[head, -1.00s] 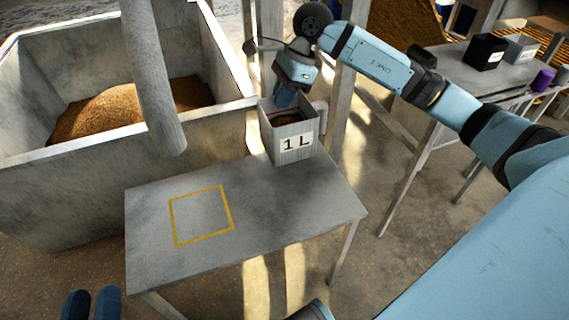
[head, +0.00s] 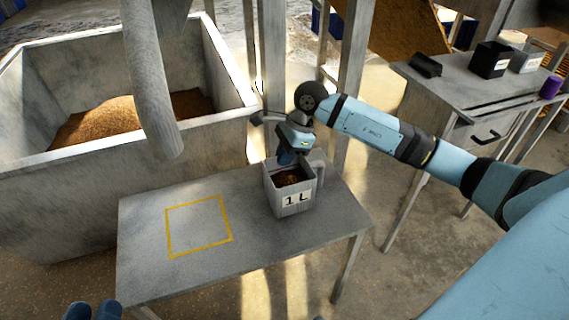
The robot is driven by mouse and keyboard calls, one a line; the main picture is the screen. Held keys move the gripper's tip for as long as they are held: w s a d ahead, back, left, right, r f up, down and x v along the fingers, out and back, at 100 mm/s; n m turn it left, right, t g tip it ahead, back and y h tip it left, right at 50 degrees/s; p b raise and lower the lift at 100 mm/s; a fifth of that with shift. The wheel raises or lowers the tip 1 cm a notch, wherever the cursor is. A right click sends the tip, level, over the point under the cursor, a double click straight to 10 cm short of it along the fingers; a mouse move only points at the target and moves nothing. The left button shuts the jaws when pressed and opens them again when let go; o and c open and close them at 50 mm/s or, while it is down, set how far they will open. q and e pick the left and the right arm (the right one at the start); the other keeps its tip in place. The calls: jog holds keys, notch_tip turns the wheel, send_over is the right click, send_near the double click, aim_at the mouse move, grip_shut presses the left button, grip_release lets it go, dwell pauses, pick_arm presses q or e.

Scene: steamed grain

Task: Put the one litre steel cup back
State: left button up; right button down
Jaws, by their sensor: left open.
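The steel cup (head: 278,202), a square grey vessel marked "1 L" with a handle on its right, is upright over the right part of the metal table (head: 245,250). Brown grain shows inside it. My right gripper (head: 287,158) is at the cup's far rim and appears shut on it; the fingertips are partly hidden. I cannot tell whether the cup's base touches the table. A yellow square outline (head: 168,232) on the table, left of the cup, is empty. My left gripper (head: 92,310) is open and empty at the bottom left edge, only its fingertips showing.
A large grey bin (head: 215,145) with a grain heap (head: 105,112) stands behind the table at left, with a thick pipe (head: 150,80) hanging over it. Posts stand behind the cup. A side bench at right holds a black box (head: 490,60), a grey box (head: 525,63) and a purple cup (head: 550,87).

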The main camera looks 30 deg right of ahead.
pick_arm(q)
jog(key=shift+f, duration=0.45)
pick_arm(e)
jog(key=shift+f, duration=0.9)
jog(key=shift+f, duration=0.2)
pick_arm(q)
jog(key=shift+f+g, duration=0.15)
jog(key=shift+g, duration=0.15)
pick_arm(e)
jog(key=c, duration=1.3)
grip_release()
jog(key=shift+c, duration=0.2)
jog(key=shift+r, duration=0.15)
